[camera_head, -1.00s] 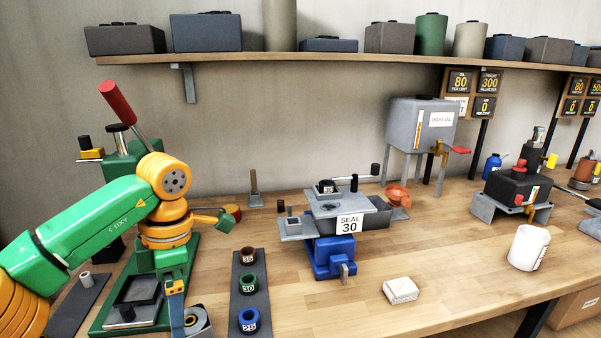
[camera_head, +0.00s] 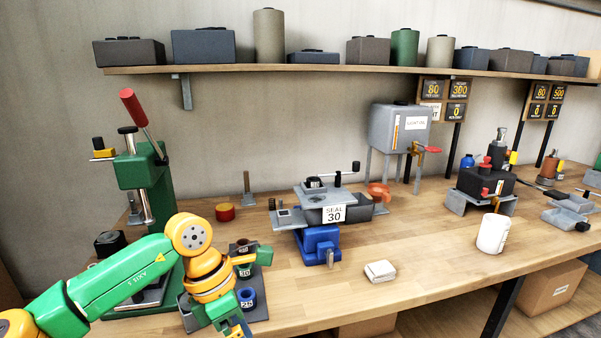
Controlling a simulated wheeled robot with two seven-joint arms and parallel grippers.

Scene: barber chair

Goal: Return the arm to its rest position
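My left arm (camera_head: 125,283), green with orange joints, comes in from the lower left. It bends at an orange joint in front of the bench and hangs over the front left edge. My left gripper (camera_head: 237,328) points down at the bottom edge of the head view. Its fingertips are partly cut off, so I cannot tell its opening or whether it holds anything. My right arm and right gripper are not in view.
A green press (camera_head: 150,180) with a red lever stands behind my arm. Numbered rings (camera_head: 247,297) on a dark strip lie beside the gripper. A "SEAL 30" fixture (camera_head: 333,213), white block (camera_head: 380,271) and white cup (camera_head: 493,233) stand right.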

